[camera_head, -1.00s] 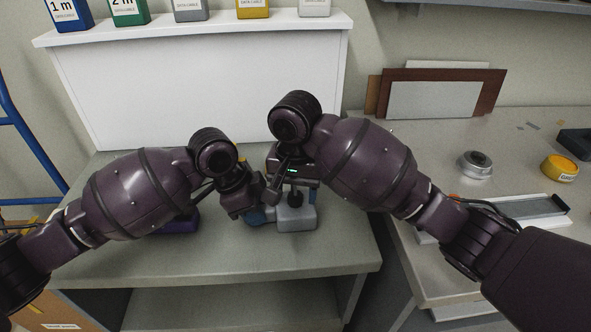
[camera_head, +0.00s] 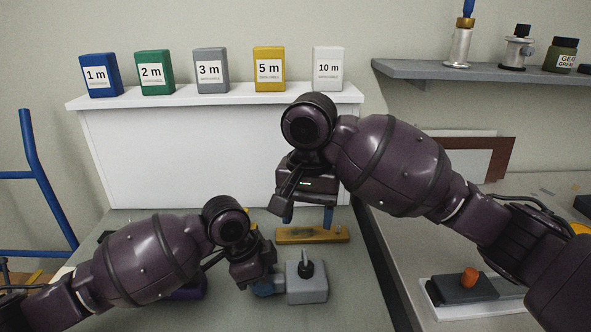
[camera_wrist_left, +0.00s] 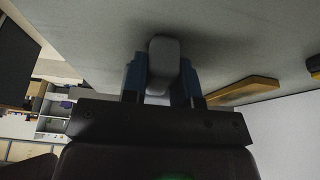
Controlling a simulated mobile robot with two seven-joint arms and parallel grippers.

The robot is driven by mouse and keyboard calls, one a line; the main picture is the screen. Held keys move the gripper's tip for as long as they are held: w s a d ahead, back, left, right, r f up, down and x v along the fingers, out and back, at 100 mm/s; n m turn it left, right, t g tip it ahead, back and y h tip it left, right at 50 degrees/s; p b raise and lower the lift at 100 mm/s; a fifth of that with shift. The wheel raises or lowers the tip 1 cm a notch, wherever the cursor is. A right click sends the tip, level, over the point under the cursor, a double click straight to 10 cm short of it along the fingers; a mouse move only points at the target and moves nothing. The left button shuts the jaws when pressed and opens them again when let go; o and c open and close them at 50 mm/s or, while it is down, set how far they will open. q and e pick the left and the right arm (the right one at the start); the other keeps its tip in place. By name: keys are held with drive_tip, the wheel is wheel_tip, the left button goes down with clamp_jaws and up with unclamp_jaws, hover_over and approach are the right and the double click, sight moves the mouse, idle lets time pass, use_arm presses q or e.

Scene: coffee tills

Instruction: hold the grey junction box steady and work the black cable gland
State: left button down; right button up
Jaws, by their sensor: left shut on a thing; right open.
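The grey junction box (camera_head: 315,289) sits on the bench, right of my left gripper (camera_head: 268,288). The black cable gland (camera_head: 305,267) stands upright on top of the box; how tightly it sits I cannot tell. My left gripper is shut on the box from its left side. In the left wrist view the box (camera_wrist_left: 164,60) is between the blue fingers of this gripper (camera_wrist_left: 163,78). My right gripper (camera_head: 308,216) is open, above and behind the box and apart from the gland, with nothing seen between its blue fingers.
A yellow-brown block (camera_head: 340,235) lies behind the box, below my right gripper. A purple thing (camera_head: 190,291) is partly hidden by my left arm. A white ledge (camera_head: 220,96) with several coloured boxes stands behind. At right, a tray (camera_head: 510,299) holds a dark block with an orange knob (camera_head: 469,277).

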use_arm(q)
drive_tip(key=c, duration=0.8)
unclamp_jaws()
drive_tip(key=v, duration=1.2)
